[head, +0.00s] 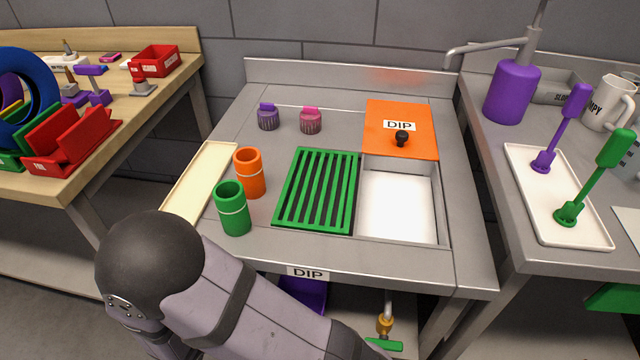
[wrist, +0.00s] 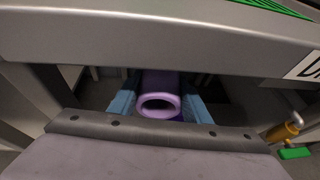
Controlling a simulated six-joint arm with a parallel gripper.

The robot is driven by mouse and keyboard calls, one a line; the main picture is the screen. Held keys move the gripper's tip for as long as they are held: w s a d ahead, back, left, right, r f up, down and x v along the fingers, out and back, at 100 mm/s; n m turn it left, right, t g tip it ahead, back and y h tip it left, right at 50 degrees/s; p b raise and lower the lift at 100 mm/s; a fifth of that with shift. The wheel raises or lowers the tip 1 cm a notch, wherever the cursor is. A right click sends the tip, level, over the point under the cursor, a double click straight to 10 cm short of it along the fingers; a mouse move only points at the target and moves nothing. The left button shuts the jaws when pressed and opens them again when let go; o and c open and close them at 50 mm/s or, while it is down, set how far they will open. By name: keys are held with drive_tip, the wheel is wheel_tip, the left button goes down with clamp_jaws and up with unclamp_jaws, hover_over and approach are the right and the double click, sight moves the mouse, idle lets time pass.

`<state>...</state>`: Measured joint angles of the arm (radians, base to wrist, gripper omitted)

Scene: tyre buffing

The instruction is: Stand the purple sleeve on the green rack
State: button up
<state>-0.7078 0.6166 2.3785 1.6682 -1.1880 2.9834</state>
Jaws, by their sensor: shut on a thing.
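The purple sleeve (wrist: 160,85) is a pale purple hollow tube, with its open end facing the camera in the wrist view. My gripper (wrist: 159,106) has blue fingers on both sides of it and is shut on it. Both are low, beyond the grey table edge in that view; the gripper is hidden in the head view. The green rack (head: 312,229) is a slatted grid lying empty on the steel table, left of the white basin. A corner of the rack also shows at the top of the wrist view (wrist: 282,7).
An orange sleeve (head: 250,178) and a green sleeve (head: 233,212) stand left of the rack. An orange DIP lid (head: 380,142) lies behind the white basin (head: 397,207). The table's front edge (wrist: 150,38) crosses the wrist view. A purple item (head: 303,294) is below the table.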

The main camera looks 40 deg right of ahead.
idle(0.6)
